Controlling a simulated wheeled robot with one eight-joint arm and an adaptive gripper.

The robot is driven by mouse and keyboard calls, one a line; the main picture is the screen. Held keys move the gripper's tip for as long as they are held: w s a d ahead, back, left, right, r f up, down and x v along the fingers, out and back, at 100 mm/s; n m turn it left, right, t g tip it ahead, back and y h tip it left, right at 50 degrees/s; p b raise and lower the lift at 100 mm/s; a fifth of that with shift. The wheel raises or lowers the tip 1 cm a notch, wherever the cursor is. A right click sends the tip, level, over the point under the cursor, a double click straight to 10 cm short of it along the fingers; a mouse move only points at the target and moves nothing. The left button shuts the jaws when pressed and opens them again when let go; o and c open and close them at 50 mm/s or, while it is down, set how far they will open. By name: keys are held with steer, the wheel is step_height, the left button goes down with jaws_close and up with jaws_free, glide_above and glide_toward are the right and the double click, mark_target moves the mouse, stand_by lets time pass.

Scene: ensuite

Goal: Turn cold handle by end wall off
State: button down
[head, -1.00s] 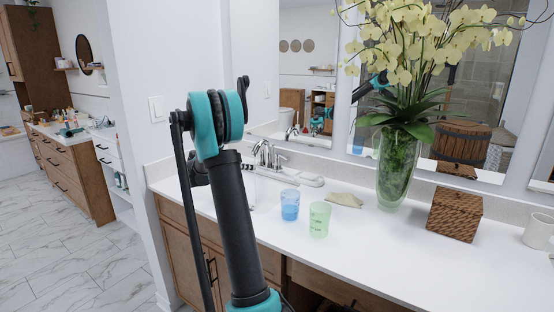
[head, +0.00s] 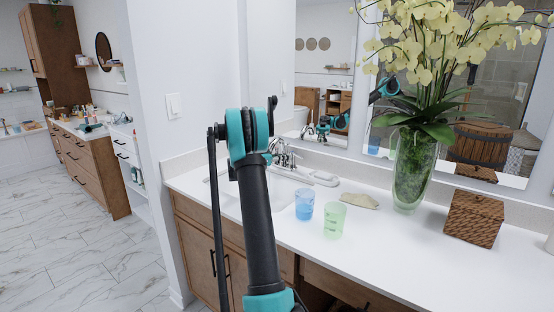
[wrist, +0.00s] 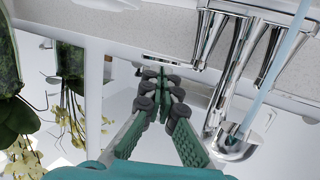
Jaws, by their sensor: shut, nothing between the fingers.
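A chrome tap (head: 281,155) stands at the back of the counter by the end wall, partly behind my arm in the head view. In the wrist view, which is inverted, its spout (wrist: 236,146) is at lower right. A bluish stream, apparently running water (wrist: 290,45), crosses the picture from the spout. One chrome handle (wrist: 208,40) is close right of my gripper; the other (wrist: 278,45) is partly behind the stream. I cannot tell which is cold. My gripper (wrist: 165,76) is shut and empty, apparently apart from the handles. The head view hides it behind my arm.
A blue cup (head: 305,204) and a green cup (head: 334,220) stand on the counter (head: 390,255). A cloth (head: 359,201), a glass orchid vase (head: 412,175) and a woven box (head: 474,218) are further right. The mirror (head: 330,80) rises close behind the tap.

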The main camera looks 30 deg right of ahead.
mark_target(299, 156)
steer(key=shift+d+f, duration=0.15)
steer(key=shift+d, duration=0.85)
steer(key=shift+d+f, duration=0.15)
steer(key=shift+d, duration=0.85)
steer(key=shift+s+d+n+t, duration=0.25)
steer(key=shift+d+n+t, duration=0.15)
steer(key=shift+t, duration=0.2)
steer(key=shift+s+d+n+t, duration=0.15)
steer(key=shift+d+n+t, duration=0.1)
steer(key=shift+n+t, duration=0.3)
steer(key=shift+s+d+n+t, duration=0.1)
steer(key=shift+d+n+t, duration=0.2)
steer(key=shift+t, duration=0.35)
steer(key=shift+d, duration=0.55)
steer(key=shift+s+a, duration=0.1)
